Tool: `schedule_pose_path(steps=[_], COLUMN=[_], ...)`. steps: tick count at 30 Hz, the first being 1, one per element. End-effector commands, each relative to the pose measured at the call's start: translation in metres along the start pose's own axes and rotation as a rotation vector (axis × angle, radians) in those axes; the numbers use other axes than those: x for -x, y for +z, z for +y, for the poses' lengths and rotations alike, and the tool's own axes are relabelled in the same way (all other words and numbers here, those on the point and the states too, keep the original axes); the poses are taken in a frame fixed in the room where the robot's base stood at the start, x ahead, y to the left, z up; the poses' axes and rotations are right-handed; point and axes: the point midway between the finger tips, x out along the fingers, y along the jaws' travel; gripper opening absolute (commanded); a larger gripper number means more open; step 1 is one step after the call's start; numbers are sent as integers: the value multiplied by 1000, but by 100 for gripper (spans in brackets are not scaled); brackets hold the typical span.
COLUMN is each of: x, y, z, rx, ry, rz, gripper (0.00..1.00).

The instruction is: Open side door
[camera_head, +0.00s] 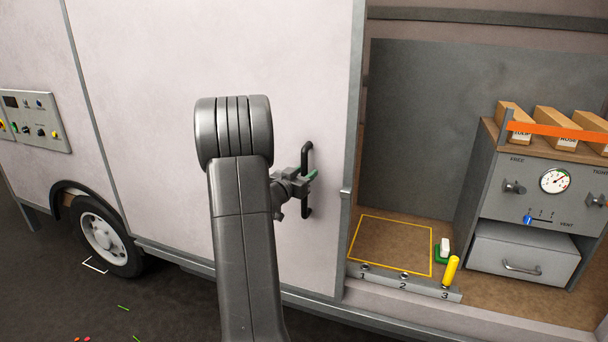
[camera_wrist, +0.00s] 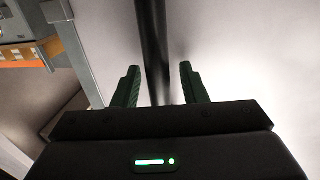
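The side door (camera_head: 160,120) is a large pale panel on the van, with a grey edge strip on its right. Right of that edge, an opening shows the van's interior. A black vertical bar handle (camera_head: 307,160) is mounted near the door's right edge. My gripper (camera_head: 311,178) is at the handle, and my arm hides part of the door. In the wrist view, the handle bar (camera_wrist: 153,45) runs between the two green fingers of my gripper (camera_wrist: 158,85). Gaps show on both sides of the bar, so the fingers are open around it.
Inside the opening are a grey cabinet (camera_head: 535,200) with a gauge and drawer, several boxes, and a yellow outlined square (camera_head: 392,245) on the floor. A numbered strip (camera_head: 404,283) holds a yellow peg (camera_head: 451,270). A control panel (camera_head: 34,120) and wheel (camera_head: 103,240) are at left.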

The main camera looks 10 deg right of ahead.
Motion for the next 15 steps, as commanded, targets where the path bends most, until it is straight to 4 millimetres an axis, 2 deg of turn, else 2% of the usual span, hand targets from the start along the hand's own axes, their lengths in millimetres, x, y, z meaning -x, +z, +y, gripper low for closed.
schedule_pose_path(steps=[5, 8, 15], x=[5, 17, 71], y=[1, 1, 2], z=[0, -1, -1], rx=[0, 0, -1], ry=[0, -1, -4], rz=[0, 1, 1], gripper=[39, 39, 39])
